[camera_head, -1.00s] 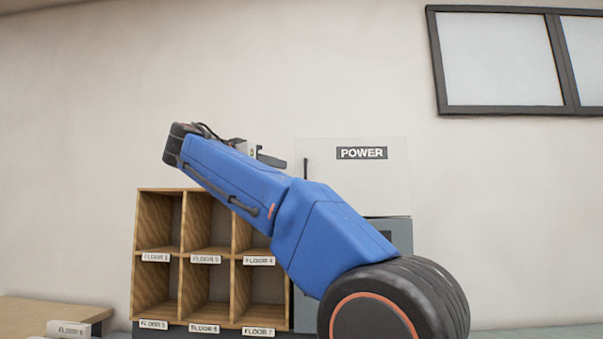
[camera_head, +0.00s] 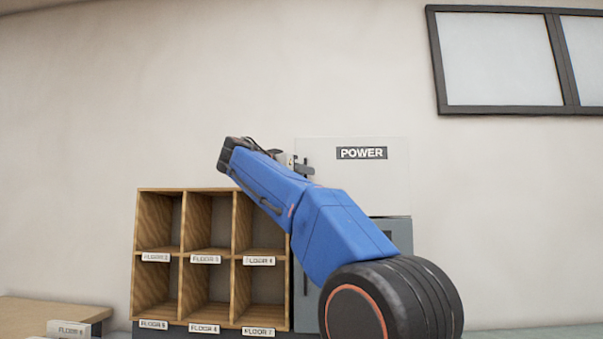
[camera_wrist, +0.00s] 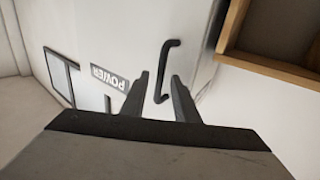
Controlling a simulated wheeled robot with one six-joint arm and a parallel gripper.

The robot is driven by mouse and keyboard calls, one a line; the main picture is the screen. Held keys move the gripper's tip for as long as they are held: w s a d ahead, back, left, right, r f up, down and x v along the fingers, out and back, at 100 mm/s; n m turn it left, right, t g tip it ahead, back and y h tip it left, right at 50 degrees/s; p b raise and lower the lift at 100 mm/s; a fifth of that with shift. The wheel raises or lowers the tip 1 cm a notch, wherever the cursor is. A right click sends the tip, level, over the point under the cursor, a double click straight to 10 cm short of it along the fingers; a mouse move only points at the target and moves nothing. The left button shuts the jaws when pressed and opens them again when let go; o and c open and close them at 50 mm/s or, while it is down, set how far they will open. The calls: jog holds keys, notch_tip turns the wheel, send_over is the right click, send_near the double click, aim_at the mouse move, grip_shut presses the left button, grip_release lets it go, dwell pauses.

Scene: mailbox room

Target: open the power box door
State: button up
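The power box door (camera_head: 390,190) is a white panel with a dark POWER label (camera_head: 361,153) and appears shut. In the wrist view, the label (camera_wrist: 108,77) looks upside down, and a dark bar handle (camera_wrist: 164,72) stands out from the white door. My gripper (camera_wrist: 158,77) is open. Its two dark fingers point at the door, and the handle shows in the gap between them, slightly beyond the tips; I cannot tell whether they touch. In the head view, my gripper (camera_head: 305,168) is at the door's left edge, where the handle is hard to separate from it.
A wooden shelf (camera_head: 182,222) with floor-labelled compartments stands left of and below the door; its edge also shows in the wrist view (camera_wrist: 270,67). A grey cabinet (camera_head: 402,235) is below the door. A dark-framed window (camera_head: 437,60) is at upper right. The wall right of the door is clear.

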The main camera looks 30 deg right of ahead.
jog(key=shift+d, duration=0.1)
grip_shut()
jog(key=shift+s, duration=0.1)
